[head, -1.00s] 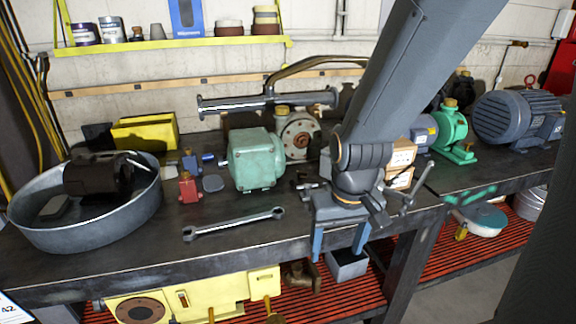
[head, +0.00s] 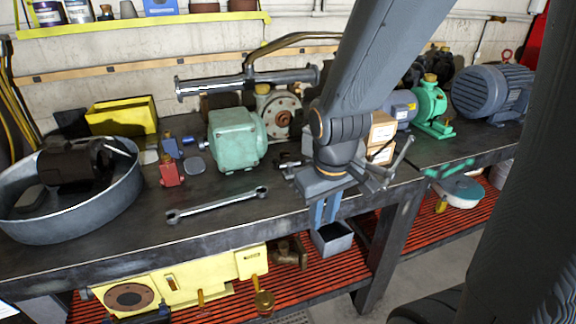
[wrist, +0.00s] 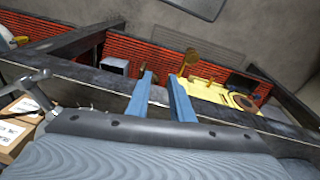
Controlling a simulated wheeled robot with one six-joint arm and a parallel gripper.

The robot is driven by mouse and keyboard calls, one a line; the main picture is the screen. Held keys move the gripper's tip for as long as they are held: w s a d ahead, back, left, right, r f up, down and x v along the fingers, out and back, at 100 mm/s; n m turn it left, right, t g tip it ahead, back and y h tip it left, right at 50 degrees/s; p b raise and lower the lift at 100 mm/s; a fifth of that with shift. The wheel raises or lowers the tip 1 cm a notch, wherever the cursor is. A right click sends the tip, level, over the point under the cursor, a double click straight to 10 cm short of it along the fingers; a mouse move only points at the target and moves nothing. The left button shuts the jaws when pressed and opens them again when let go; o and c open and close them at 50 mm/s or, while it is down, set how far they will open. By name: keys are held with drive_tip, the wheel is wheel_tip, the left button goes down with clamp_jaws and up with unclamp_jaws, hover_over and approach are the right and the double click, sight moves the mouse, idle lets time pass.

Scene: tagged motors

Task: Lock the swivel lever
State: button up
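My gripper (head: 325,212) has two blue fingers pointing down at the front edge of the bench (head: 215,238). In the wrist view the fingers (wrist: 163,92) stand apart with a gap and nothing between them. A grey metal fitting with a thin lever (head: 402,153) shows just right of my wrist, partly hidden by my arm. A metal rod with a rounded end also shows at the left of the wrist view (wrist: 38,88). I cannot tell for sure which part is the swivel lever, or whether it is locked. My fingers are apart from the visible lever.
A wrench (head: 217,205), a green motor (head: 237,138) and cardboard boxes (head: 381,130) are on the bench. A round metal tub (head: 110,212) stands at left. A grey bin (head: 332,238) and yellow part (head: 180,282) are on the red lower shelf.

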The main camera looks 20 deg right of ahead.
drive_tip(key=w+n, duration=0.1)
drive_tip(key=n, duration=0.1)
drive_tip(key=w+d+n, duration=0.1)
drive_tip(key=w+n+t, duration=0.1)
drive_tip(key=n, duration=0.1)
drive_tip(key=shift+w+d+r+n+h, duration=0.1)
drive_tip(key=shift+d+r+n+h, duration=0.2)
drive_tip(key=shift+d+r+h, duration=0.1)
clamp_jaws()
drive_tip(key=w+a+r+n+t+b, duration=0.1)
drive_tip(key=w+n, duration=0.4)
drive_tip(key=n, duration=0.9)
drive_tip(key=w+a+r+n+t+y+b, duration=0.1)
drive_tip(key=w+n, duration=0.5)
drive_tip(key=n, duration=0.8)
wheel_tip(320, 180, up, 3)
drive_tip(key=a+t, duration=0.1)
drive_tip(key=t, duration=0.1)
drive_tip(key=shift+n+t+y+b, duration=0.3)
drive_tip(key=shift+n+t+b, duration=0.1)
drive_tip(key=shift+w, duration=0.1)
